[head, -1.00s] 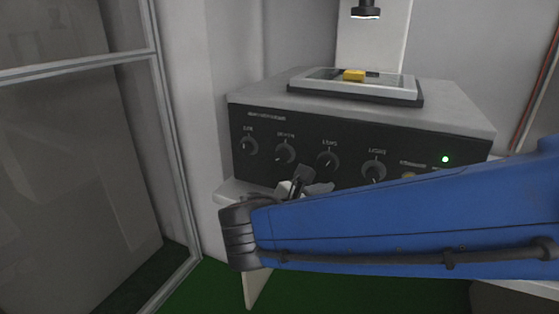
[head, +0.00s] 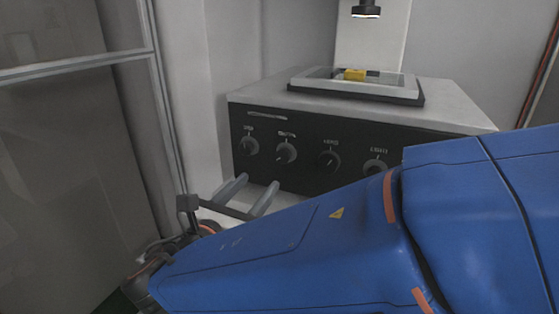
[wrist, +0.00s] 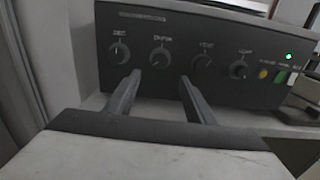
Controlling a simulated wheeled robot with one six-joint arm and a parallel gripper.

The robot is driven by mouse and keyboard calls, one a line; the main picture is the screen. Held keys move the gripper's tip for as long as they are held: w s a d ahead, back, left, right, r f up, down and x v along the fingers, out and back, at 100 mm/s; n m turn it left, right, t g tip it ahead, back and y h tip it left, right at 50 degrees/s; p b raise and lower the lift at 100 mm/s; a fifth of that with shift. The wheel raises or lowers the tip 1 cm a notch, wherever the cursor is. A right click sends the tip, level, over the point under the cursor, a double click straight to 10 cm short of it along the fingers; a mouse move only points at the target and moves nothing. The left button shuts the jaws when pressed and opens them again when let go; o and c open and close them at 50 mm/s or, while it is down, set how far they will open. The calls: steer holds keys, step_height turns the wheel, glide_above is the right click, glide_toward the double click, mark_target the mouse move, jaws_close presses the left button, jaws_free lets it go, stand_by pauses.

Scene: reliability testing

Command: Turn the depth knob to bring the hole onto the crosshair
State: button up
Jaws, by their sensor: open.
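The black front panel (head: 308,183) of the grey machine carries a row of round knobs. The second from the left appears labelled depth: the depth knob (head: 286,153), seen also in the wrist view (wrist: 160,57). My gripper (head: 256,184) is open and empty, below and in front of the panel's left part. In the wrist view, its fingertips (wrist: 159,79) point at the panel, one either side of the depth knob's line and lower than it, apart from it. A yellow block (head: 354,75) lies on the framed plate on top. I cannot make out the hole or crosshair.
Other knobs flank the depth knob: one to its left (head: 250,147) and two to its right (head: 330,161). A green light (wrist: 289,56) and small buttons (wrist: 263,73) are at the panel's right. A dark lens (head: 366,11) hangs above the plate. A glass-panelled frame stands left.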

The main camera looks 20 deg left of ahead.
mark_target(282, 157)
steer(key=w, duration=0.9)
steer(key=w+d, duration=0.1)
steer(key=w, duration=0.3)
steer(key=shift+w, duration=0.15)
steer(key=shift+d, duration=0.1)
steer(key=c, duration=1.1)
